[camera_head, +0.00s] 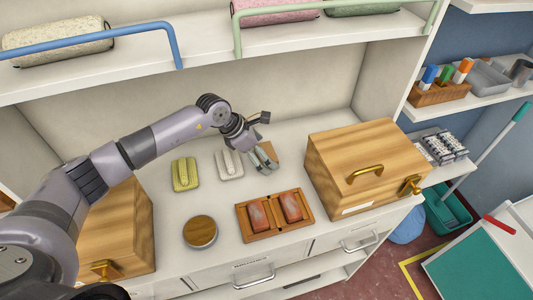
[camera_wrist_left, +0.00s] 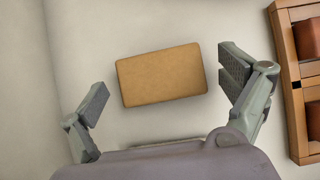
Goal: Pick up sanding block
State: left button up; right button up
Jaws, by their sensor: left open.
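A tan rectangular block, which looks like the sanding block (camera_wrist_left: 160,75), lies flat on the white counter in the left wrist view. In the head view the tan block (camera_head: 271,149) is partly hidden behind my left gripper (camera_head: 266,140). My left gripper also shows in the wrist view (camera_wrist_left: 165,82), open, with one finger on each side of the block. The fingers look apart from it, and nothing is held. The height of the fingers above the counter is hard to tell. My right gripper does not show.
A wooden tray (camera_head: 275,234) with two reddish blocks lies in front of the gripper. A white block (camera_head: 229,164), a yellow block (camera_head: 185,174) and a round wooden-topped tin (camera_head: 200,232) lie left of it. A wooden box (camera_head: 365,155) stands right. A shelf (camera_head: 190,55) overhangs behind.

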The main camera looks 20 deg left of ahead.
pick_arm(q)
jog(key=c, duration=1.2)
jog(key=shift+r, duration=0.1)
